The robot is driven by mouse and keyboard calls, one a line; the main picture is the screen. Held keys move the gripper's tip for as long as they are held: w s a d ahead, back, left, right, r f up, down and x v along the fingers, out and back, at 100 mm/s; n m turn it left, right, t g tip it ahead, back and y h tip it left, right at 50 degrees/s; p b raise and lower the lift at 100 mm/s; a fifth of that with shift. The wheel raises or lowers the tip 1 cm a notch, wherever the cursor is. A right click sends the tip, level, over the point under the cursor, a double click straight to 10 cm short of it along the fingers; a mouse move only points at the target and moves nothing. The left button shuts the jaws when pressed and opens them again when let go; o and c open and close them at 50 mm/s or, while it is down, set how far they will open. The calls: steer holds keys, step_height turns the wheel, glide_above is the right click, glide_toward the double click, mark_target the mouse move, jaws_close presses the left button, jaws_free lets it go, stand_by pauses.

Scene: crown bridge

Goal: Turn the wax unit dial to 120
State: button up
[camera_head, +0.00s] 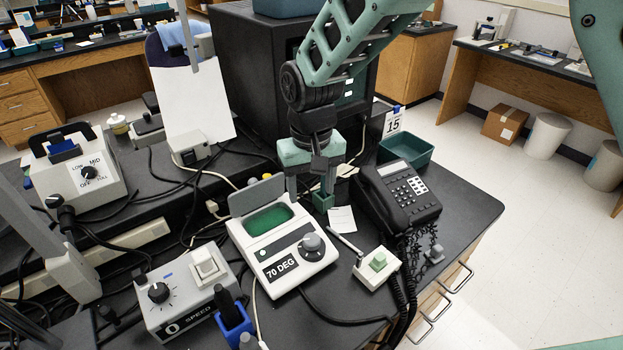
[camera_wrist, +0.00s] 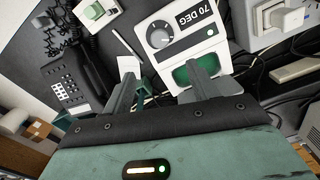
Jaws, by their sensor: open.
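The wax unit (camera_head: 283,258) is a white box on the dark bench, with its lid raised and a green pool in its top. Its label (camera_head: 281,267) reads 70 DEG. A grey round dial (camera_head: 311,245) sits on its front panel, right of the pool. The dial also shows in the wrist view (camera_wrist: 160,33), with the label (camera_wrist: 192,12) near it. My gripper (camera_head: 308,196) is open and empty, fingers pointing down, behind and above the unit's right side. In the wrist view its fingers (camera_wrist: 167,65) are spread, apart from the dial.
A black telephone (camera_head: 399,196) stands right of the unit. A small white box with a green button (camera_head: 379,262) and a pen-like tool (camera_head: 346,243) lie between. A speed box (camera_head: 187,290) stands left, with a blue holder (camera_head: 233,322) in front. Cables cross the bench.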

steer(key=shift+r, duration=1.2)
steer(key=s+d+r+n, duration=0.2)
steer(key=s+d, duration=0.4)
steer(key=s, duration=0.6)
steer(key=s+d+r+n, duration=0.2)
steer(key=s+d, duration=0.4)
steer(key=s, duration=0.6)
steer(key=shift+s+r+y, duration=0.2)
steer(key=shift+r+y, duration=0.1)
steer(key=shift+r, duration=0.25)
